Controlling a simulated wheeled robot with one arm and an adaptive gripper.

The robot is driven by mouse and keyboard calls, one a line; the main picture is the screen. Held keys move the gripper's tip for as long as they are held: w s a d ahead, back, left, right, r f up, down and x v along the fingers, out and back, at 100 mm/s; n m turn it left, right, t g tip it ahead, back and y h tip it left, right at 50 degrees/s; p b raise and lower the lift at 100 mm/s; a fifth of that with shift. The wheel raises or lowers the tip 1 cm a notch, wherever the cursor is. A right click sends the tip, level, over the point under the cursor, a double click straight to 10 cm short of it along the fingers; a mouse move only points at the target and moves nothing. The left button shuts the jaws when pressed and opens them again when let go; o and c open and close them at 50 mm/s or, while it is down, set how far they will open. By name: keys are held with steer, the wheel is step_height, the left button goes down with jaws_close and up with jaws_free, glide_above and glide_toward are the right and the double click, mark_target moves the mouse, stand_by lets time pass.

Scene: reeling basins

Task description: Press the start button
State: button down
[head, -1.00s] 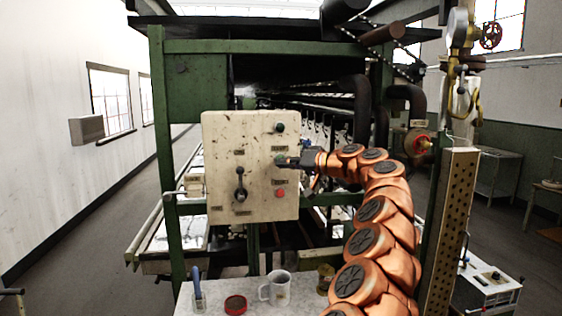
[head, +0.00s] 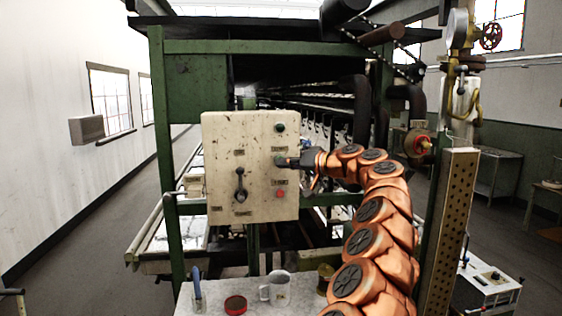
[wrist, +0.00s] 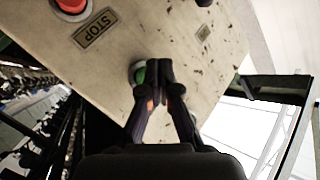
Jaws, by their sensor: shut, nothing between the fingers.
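The start button is a green round button (wrist: 138,73) on the control panel (head: 222,150). In the wrist view it shows just left of my fingertips and is partly hidden by them. My gripper (wrist: 158,70) is shut and empty, with its tips at the panel face. I cannot tell whether they touch the button. In the head view my gripper (head: 285,161) reaches the panel's right side from the right and covers the button there. A red stop button (head: 280,193) sits below; it also shows in the wrist view (wrist: 72,5) with a STOP plate.
A dark lever (head: 240,185) stands at the panel's middle, and a dark round fitting (head: 280,127) is above my gripper. A white mug (head: 278,289) and a red tin (head: 235,304) stand on the bench below. A perforated post (head: 449,230) is right of my arm.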

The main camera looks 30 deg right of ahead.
steer(key=shift+w+d, duration=0.1)
steer(key=shift+w, duration=0.25)
steer(key=shift+w+d+p, duration=0.2)
steer(key=shift+w+p, duration=0.2)
steer(key=shift+p, duration=0.45)
stand_by(0.7)
steer(key=shift+s+a+f+b, duration=0.1)
steer(key=shift+s+f+b, duration=0.1)
steer(key=shift+b, duration=0.35)
steer(key=shift+s+a+r+b, duration=0.25)
steer(key=shift+s+b, duration=0.35)
steer(key=shift+b, duration=0.25)
